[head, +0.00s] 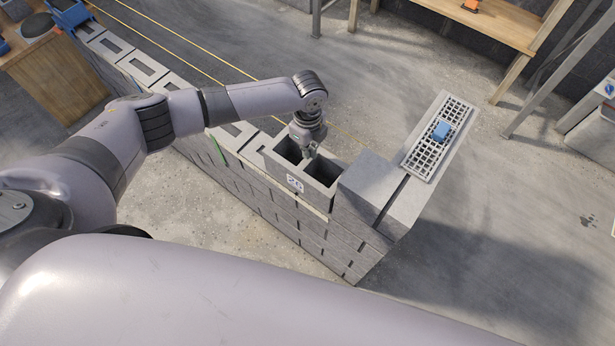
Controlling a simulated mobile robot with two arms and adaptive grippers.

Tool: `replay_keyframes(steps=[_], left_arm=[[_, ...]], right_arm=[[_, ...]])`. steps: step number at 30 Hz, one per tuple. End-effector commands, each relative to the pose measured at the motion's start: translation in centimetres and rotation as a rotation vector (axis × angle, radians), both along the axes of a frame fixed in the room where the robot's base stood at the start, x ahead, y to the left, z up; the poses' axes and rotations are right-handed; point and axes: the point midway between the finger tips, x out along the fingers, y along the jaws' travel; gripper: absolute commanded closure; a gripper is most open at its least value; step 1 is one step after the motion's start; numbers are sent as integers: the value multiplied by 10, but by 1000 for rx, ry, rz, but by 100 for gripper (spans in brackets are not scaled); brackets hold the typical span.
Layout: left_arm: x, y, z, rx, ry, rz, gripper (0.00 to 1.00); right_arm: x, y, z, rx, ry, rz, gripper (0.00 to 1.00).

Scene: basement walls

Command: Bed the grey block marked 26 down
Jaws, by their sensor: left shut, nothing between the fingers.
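The grey block marked 26 (313,195) sits on top of the block wall (285,215), with its white label facing me and its two hollow cells open upward. A taller grey block end (365,185) stands right beside it on the right. My left gripper (309,154) points down at the middle of block 26, at its top between the two cells. Its fingers are shut with nothing between them. I cannot tell whether the fingertips touch the block. My right gripper is not in view.
Hollow blocks (150,70) run along the wall to the upper left. A wooden bench (480,25) stands at the back right. The floor behind the wall is clear.

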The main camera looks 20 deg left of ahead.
Motion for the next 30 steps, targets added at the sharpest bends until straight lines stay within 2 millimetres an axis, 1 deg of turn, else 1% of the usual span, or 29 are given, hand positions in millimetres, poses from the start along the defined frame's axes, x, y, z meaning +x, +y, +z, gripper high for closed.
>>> replay_keyframes(steps=[5, 25, 30], left_arm=[[0, 0, -2, 0, 0, 0, 100], [0, 0, -22, 0, 0, 1, 100], [0, 0, -20, 0, 0, 0, 100]], right_arm=[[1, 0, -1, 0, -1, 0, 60], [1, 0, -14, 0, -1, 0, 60], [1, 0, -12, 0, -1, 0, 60]])
